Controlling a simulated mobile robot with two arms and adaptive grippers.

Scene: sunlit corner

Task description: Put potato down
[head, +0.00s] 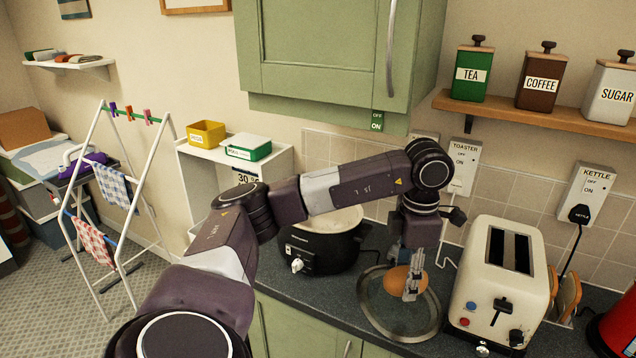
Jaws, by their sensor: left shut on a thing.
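The potato (394,281) is brown and rounded. My left gripper (412,286) points down and is shut on it, with the fingers covering its right part. The potato is over a round glass lid or dish (372,318) with a metal rim on the dark counter. I cannot tell whether the potato touches the glass. My right gripper is not in view.
A black slow cooker (322,256) stands left of the glass piece, partly behind my arm. A cream toaster (487,310) stands close on its right. A red kettle (617,325) is at the right edge. A green cupboard (325,50) hangs above.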

